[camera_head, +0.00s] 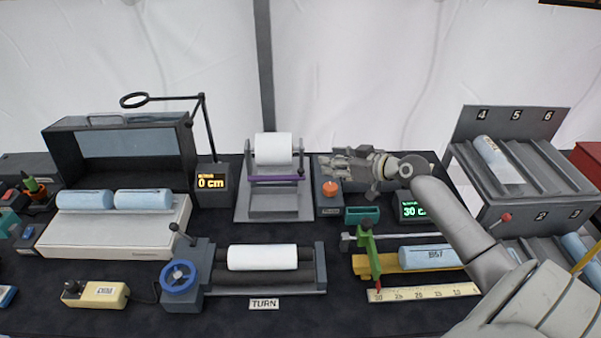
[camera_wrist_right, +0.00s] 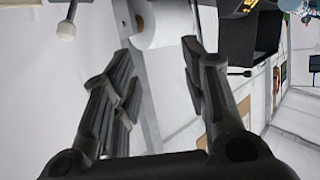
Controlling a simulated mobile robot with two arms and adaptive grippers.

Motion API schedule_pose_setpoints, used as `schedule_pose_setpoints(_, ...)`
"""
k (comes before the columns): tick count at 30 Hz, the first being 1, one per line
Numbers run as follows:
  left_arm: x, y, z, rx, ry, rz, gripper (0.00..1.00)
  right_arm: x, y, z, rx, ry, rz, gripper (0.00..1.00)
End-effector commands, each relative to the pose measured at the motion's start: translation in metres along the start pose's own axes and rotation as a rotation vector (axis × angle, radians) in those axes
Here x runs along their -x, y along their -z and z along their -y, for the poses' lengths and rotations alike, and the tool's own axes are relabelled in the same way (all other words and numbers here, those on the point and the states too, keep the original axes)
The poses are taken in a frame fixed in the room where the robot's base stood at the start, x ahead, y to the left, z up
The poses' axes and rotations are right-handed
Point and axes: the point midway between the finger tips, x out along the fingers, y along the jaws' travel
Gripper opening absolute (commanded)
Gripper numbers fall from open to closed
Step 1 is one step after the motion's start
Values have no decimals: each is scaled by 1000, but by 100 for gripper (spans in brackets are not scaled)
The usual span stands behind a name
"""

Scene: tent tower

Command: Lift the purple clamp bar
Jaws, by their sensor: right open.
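The purple clamp bar (camera_head: 275,179) lies level across the front of a grey stand (camera_head: 274,205), just below a white roll (camera_head: 272,149). My right gripper (camera_head: 333,165) is open and empty, to the right of the stand and apart from the bar, with its fingers pointing left toward it. In the right wrist view, the two dark fingers (camera_wrist_right: 155,75) are spread, and a white roll (camera_wrist_right: 160,22) shows beyond them. I cannot make out the purple bar in that view. My left gripper is not in view.
A grey box with an orange knob (camera_head: 330,188) stands under my right gripper. A black lamp-like arm (camera_head: 204,130) and a 0 cm display (camera_head: 211,183) stand left of the stand. A roller bed with a blue wheel (camera_head: 180,277) is in front. A slotted rack (camera_head: 520,165) stands at right.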

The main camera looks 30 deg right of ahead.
Motion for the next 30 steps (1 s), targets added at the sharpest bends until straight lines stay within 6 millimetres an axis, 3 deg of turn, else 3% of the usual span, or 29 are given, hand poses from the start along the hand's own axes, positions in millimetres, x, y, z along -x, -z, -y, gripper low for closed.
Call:
schedule_pose_setpoints(9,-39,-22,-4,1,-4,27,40,-15,-38,0,0,0,1,41)
schedule_pose_setpoints(15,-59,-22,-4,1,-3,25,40,-23,-55,0,0,0,0,41)
schedule_pose_setpoints(23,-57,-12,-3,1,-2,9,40,-31,-55,-1,-3,-1,-1,41)
schedule_pose_setpoints(30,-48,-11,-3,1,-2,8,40,-64,-53,0,-6,-1,-3,41)
